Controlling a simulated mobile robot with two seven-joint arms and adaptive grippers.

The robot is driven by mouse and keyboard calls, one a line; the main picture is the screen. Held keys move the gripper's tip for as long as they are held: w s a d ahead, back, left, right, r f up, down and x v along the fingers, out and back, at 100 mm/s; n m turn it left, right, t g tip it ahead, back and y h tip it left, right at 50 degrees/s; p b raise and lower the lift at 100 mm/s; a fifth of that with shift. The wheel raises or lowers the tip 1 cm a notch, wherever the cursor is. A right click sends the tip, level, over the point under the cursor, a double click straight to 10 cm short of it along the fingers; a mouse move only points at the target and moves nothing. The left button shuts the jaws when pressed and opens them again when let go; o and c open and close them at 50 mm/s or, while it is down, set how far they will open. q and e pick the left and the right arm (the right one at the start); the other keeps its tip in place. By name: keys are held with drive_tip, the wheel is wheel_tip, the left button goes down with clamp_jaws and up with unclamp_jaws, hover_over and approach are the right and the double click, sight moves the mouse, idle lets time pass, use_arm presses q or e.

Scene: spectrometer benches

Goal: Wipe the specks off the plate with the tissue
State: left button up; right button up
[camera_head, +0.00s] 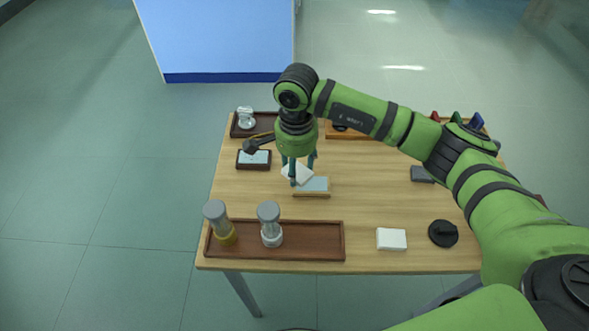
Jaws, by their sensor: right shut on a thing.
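My right gripper (300,168) reaches down from above and is shut on a white tissue (293,173). The tissue is at the left edge of a pale blue-grey plate (317,184) in a light wooden frame, partly overlapping it in the camera_head view. I cannot tell whether the tissue touches the plate. Specks are too small to make out. A second pale plate (254,157) lies in a dark frame further left and back. My left gripper is not in view.
A brown tray (310,239) at the front left holds two capped jars (222,223) (270,224). A white block (391,239) and a black round item (443,233) are at the front right. A dark tray (240,130) stands at the back left.

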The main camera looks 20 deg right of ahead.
wheel_tip(320, 180, up, 3)
drive_tip(key=shift+w+a+f+p, duration=0.1)
drive_tip(key=shift+a+f+p, duration=0.05)
drive_tip(key=shift+p, duration=0.35)
drive_tip(key=shift+r+p, duration=0.35)
drive_tip(key=shift+r, duration=0.45)
